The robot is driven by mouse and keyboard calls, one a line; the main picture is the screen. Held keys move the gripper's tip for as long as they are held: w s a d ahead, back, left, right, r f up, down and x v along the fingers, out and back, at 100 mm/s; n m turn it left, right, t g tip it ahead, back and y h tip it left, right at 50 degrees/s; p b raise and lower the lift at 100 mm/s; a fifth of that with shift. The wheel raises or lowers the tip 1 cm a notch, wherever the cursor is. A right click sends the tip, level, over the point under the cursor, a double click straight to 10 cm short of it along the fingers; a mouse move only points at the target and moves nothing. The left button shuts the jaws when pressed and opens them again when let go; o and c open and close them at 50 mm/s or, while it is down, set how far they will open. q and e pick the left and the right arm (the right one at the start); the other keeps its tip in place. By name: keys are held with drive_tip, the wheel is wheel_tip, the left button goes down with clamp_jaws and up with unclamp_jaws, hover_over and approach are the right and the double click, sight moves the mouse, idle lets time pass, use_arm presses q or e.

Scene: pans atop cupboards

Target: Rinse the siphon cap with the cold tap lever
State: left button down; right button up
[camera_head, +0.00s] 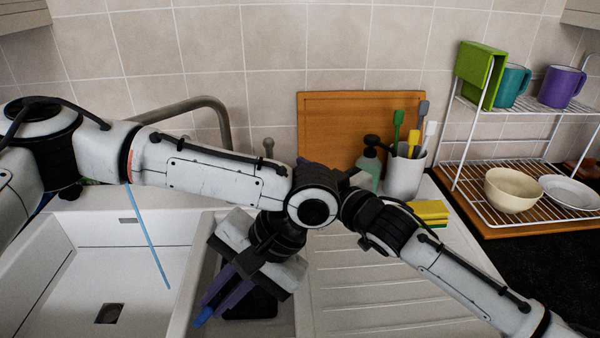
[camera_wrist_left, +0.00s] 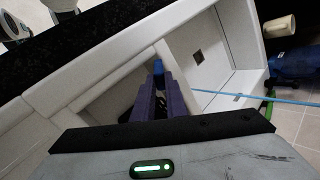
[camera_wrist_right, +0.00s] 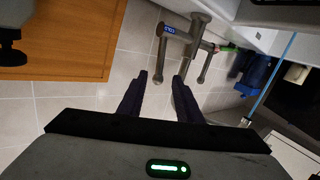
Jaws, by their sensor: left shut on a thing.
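My left gripper (camera_head: 212,300) points down over the small sink basin, shut on the blue siphon cap (camera_head: 203,317). The cap also shows between the purple fingertips in the left wrist view (camera_wrist_left: 158,67). My right gripper (camera_wrist_right: 160,78) is open and empty. The grey cold tap lever (camera_wrist_right: 163,48), with a blue label, is just beyond its fingertips. In the head view the right gripper is mostly hidden behind my left arm. The curved tap (camera_head: 190,106) stands behind the sink.
The large basin (camera_head: 60,300) is at left, the ribbed drainer (camera_head: 370,300) at right. A cutting board (camera_head: 330,115) leans on the wall. A brush cup (camera_head: 404,175), yellow sponge (camera_head: 430,210) and dish rack (camera_head: 520,165) stand right. My arms cross over the sink.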

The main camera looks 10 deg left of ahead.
drive_tip(key=shift+s+d+r, duration=0.1)
drive_tip(key=shift+s+d, duration=0.15)
drive_tip(key=shift+d, duration=0.05)
drive_tip(key=shift+s, duration=0.1)
drive_tip(key=c, duration=0.7)
drive_tip(key=shift+s+f+n, duration=0.1)
drive_tip(key=shift+f+n, duration=0.15)
drive_tip(key=shift+n, duration=0.35)
clamp_jaws()
drive_tip(key=s+d+f+n+t+y, duration=0.2)
drive_tip(key=s+f+n+y, duration=0.3)
drive_tip(key=n, duration=1.2)
drive_tip(key=w+a+r+h, duration=0.2)
drive_tip(key=w+a+r, duration=0.1)
drive_tip(key=w+a, duration=0.5)
drive_tip(key=shift+w+a+r, duration=0.15)
drive_tip(key=shift+w+a, duration=0.15)
drive_tip(key=shift+w, duration=0.35)
